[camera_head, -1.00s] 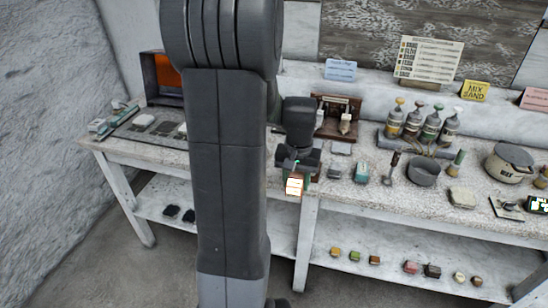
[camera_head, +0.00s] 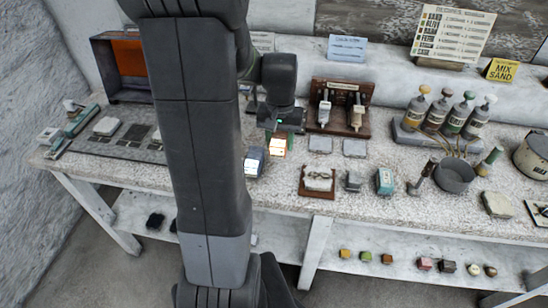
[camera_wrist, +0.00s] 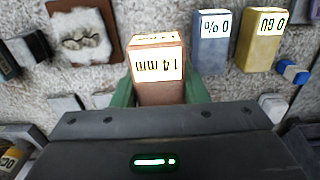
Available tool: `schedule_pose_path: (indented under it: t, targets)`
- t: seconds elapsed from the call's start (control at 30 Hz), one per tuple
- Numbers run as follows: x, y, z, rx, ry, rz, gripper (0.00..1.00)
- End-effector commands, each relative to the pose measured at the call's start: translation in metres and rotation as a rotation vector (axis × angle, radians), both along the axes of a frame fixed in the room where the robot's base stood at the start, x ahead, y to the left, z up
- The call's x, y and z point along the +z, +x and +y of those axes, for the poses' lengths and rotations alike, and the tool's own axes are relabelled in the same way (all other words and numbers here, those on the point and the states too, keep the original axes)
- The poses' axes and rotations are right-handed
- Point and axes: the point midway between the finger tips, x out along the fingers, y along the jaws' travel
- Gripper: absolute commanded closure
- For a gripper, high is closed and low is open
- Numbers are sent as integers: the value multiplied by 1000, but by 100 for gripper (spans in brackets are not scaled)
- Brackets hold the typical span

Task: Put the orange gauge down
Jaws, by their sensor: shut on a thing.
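The orange gauge (camera_head: 278,147) is a small copper-orange block with a lit white label. In the wrist view the gauge (camera_wrist: 158,68) reads "14 mm", upside down, between two green fingers. My gripper (camera_head: 281,134) is shut on it, over the left-middle part of the bench. A blue-grey gauge (camera_head: 255,162), reading "0 %" in the wrist view (camera_wrist: 211,50), stands close beside it, apart from it. A yellow gauge (camera_wrist: 262,45) stands beyond the blue-grey one. I cannot tell whether the orange gauge's underside touches the bench.
The speckled bench (camera_head: 400,215) holds a framed plaster piece (camera_head: 318,181), a teal block (camera_head: 385,181), a grey pot (camera_head: 454,175) and a wooden stand (camera_head: 341,108). Grey pads (camera_head: 320,144) lie in front of the stand. My arm hides part of the bench's left.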

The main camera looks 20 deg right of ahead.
Motion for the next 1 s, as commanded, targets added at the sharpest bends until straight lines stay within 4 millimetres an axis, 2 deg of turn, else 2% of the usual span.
schedule_pose_path:
  t: [0.1,0.2,0.37,0.6,1.0]
  targets:
    - [-25,-1,1,0,3,6,78]
    - [-41,-1,1,0,3,4,78]
    - [-54,-1,0,0,2,3,78]
    - [-83,-1,0,0,2,3,78]
    - [-91,0,0,0,1,1,78]
